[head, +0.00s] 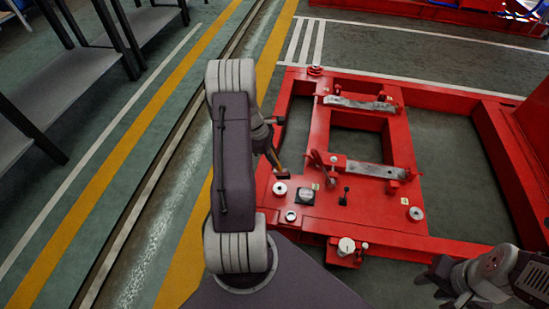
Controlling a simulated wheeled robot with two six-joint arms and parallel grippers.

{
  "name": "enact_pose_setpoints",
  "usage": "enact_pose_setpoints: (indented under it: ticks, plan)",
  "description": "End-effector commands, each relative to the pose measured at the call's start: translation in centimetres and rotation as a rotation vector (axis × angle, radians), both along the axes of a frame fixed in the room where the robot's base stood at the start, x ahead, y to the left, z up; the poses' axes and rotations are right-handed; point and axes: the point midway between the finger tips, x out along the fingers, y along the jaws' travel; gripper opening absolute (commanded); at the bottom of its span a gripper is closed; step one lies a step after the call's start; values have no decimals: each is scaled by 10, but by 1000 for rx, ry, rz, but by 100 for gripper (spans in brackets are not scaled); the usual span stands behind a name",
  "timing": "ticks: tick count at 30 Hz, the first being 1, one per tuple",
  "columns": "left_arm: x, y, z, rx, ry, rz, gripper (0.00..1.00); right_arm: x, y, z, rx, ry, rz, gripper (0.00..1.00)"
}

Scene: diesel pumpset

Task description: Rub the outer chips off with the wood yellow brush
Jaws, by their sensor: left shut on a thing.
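My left gripper (272,143) is partly hidden behind my own arm, over the left edge of the red frame (262,205). It is shut on the wood yellow brush (280,164), whose handle slants down to a dark head just above or on the red surface; I cannot tell if it touches. Two grey metal bars lie on the frame, a far one (355,103) and a near one (376,169). Chips are too small to make out. My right gripper (430,277) is low at the right, away from the brush; its jaw opening is unclear.
Round metal pads (279,188), a black square plate (306,196) and a small black lever (345,196) sit on the red frame. A red upright panel (537,125) stands at the right. Grey shelving (85,60) stands at the upper left, with open striped floor between.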

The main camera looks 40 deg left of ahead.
Motion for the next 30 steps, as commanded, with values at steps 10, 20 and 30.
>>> enact_pose_setpoints:
  ticks: [10,20,30]
  plan:
    - [0,0,-46,1,0,0,0,0,0,-56,0,0,0,36]
    - [0,0,-49,1,0,-1,0,0,0,-61,0,0,0,36]
    - [-1,-1,-47,-1,2,-1,0,0,0,-52,0,0,0,36]
